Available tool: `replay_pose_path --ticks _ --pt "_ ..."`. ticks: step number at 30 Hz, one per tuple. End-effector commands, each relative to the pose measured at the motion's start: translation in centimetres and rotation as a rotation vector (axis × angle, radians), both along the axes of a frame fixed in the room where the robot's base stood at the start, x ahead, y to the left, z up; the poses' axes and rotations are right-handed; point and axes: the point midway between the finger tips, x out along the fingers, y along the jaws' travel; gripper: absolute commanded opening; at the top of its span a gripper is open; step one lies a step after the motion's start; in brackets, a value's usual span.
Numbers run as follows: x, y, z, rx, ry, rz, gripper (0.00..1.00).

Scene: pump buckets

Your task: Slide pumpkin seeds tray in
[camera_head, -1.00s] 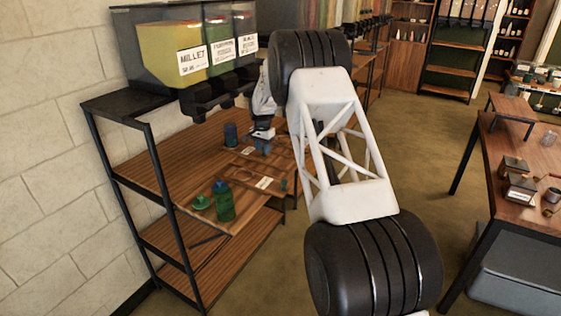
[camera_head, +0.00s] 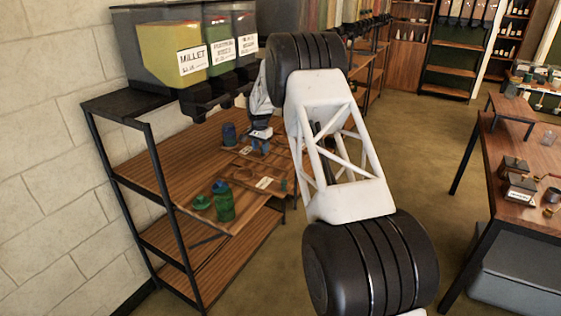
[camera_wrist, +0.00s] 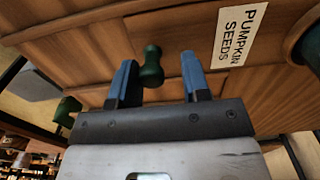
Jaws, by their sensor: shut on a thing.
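The pumpkin seeds tray (camera_wrist: 85,45) is a wooden board with a white "PUMPKIN SEEDS" label (camera_wrist: 240,35), seen close in the wrist view. A dark green knob (camera_wrist: 152,66) stands at its edge. My gripper (camera_wrist: 159,75) has its blue fingers either side of this knob and is shut on it, though the wrist view shows apparent space around the knob. In the head view my gripper (camera_head: 262,146) is at the right edge of the wooden shelf, low beside a labelled tray, partly hidden by my arm.
Another labelled tray (camera_head: 264,182) lies nearer. Bins, including millet (camera_head: 165,55), hang above. A table (camera_head: 500,150) stands right, across open floor.

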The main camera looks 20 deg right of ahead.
Motion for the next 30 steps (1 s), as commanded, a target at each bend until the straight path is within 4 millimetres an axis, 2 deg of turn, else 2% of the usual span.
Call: replay_pose_path --ticks 24,30 --pt "-0.4 -0.37 0.09 0.001 -0.001 0.0 0.37" --pt "-0.4 -0.38 0.78 0.0 -0.001 0.0 0.37"
